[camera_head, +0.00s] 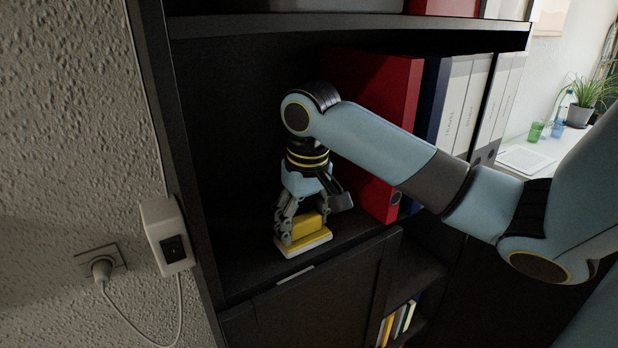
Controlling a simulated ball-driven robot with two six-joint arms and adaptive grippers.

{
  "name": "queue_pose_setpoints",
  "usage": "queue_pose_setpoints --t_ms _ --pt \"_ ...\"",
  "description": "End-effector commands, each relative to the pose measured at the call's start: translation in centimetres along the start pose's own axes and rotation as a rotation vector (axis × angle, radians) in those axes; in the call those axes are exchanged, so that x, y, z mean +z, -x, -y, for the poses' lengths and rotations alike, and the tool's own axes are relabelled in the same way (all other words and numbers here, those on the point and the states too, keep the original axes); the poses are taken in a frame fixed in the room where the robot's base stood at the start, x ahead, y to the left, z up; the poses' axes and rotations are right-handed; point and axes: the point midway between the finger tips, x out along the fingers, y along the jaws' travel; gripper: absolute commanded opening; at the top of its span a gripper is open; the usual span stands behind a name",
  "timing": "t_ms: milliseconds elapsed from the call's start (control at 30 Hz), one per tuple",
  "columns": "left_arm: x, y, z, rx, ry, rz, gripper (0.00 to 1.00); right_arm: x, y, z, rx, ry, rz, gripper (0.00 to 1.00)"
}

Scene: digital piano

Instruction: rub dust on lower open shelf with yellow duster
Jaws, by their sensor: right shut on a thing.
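The yellow duster (308,226) has a yellow grip block on a flat base with a pale underside. My right gripper (300,222) reaches in from the right, points down and is shut on the duster's block. The duster's base rests on or just above the lower open shelf (240,262), near its front edge; I cannot tell if it touches. The shelf is dark, and I cannot make out any dust on it. My left gripper is not in view.
A red binder (391,150) stands right of my gripper, with blue and white binders (468,100) beyond it. The cabinet's left side panel (185,170) and the shelf above (350,24) bound the space. A closed door (320,305) lies below. Shelf left of the duster is free.

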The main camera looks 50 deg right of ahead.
Motion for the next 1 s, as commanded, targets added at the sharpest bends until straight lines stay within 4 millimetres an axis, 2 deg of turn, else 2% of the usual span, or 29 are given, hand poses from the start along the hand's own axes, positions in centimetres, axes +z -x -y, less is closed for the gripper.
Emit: queue_pose_setpoints --t_ms 167,500,733,1000 --pt "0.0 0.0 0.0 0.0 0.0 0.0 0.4 -0.8 -0.1 0.0 0.001 -0.002 -0.002 0.4" --pt "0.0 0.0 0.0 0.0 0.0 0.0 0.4 -3.8 -0.2 0.0 -0.001 -0.002 -0.002 0.4" --pt "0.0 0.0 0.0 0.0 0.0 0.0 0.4 -4.1 -0.3 -0.3 0.001 0.0 -0.001 0.4" --pt "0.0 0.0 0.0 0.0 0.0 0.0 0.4 -4.1 -0.6 -2.3 0.003 0.0 -0.001 0.4"
